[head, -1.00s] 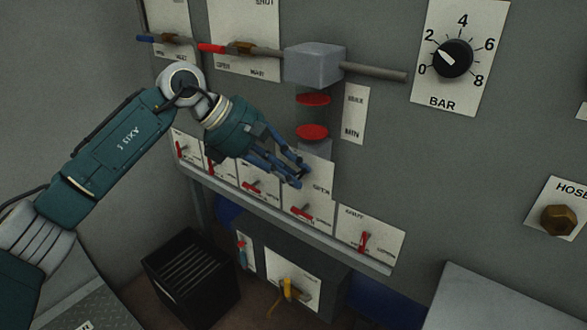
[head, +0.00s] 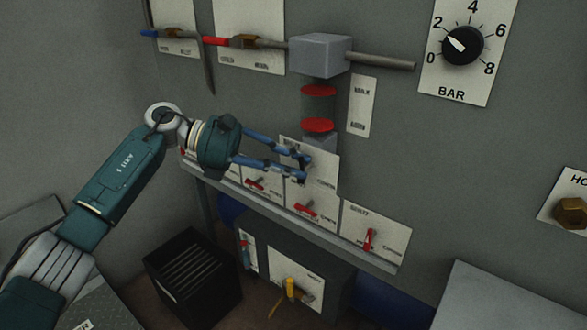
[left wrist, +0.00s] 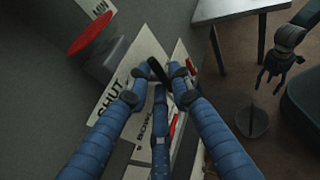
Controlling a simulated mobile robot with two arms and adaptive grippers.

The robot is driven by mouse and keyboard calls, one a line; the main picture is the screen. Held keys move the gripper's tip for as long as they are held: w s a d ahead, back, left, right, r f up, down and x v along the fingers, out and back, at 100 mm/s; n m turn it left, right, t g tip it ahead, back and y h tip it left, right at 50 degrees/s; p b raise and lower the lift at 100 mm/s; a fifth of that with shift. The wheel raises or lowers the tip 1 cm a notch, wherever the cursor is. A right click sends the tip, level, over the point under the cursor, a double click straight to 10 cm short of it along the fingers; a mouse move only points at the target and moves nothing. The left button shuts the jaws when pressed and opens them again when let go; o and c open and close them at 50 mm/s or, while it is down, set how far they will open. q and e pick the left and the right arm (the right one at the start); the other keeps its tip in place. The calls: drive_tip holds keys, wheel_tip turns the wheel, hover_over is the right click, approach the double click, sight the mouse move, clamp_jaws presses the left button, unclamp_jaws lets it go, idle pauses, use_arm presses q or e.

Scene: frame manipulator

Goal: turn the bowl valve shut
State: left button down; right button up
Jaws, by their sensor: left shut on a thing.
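The bowl valve sits on a white plate (head: 326,181) marked BOWL and SHUT, just under the sight bowl with red rings (head: 318,107). Its dark handle (left wrist: 158,70) shows between the fingers in the left wrist view, near the SHUT lettering (left wrist: 113,97). My left gripper (head: 303,164) reaches in from the left, with its blue fingers at the plate. It is shut on the handle, and the fingers hide part of it.
A row of red-handled switches, including one red lever (head: 369,239), runs along a ledge below. A grey block with a pipe (head: 320,54) is above. A pressure dial (head: 463,45) is at upper right. A black slatted box (head: 192,276) and a yellow-handled valve (head: 291,289) stand low.

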use_arm(q)
drive_tip(key=shift+r, duration=0.15)
drive_tip(key=c, duration=1.8)
unclamp_jaws()
drive_tip(key=shift+a, duration=0.1)
drive_tip(key=v, duration=1.1)
drive_tip(key=shift+w+a, duration=0.1)
drive_tip(key=shift+a, duration=0.3)
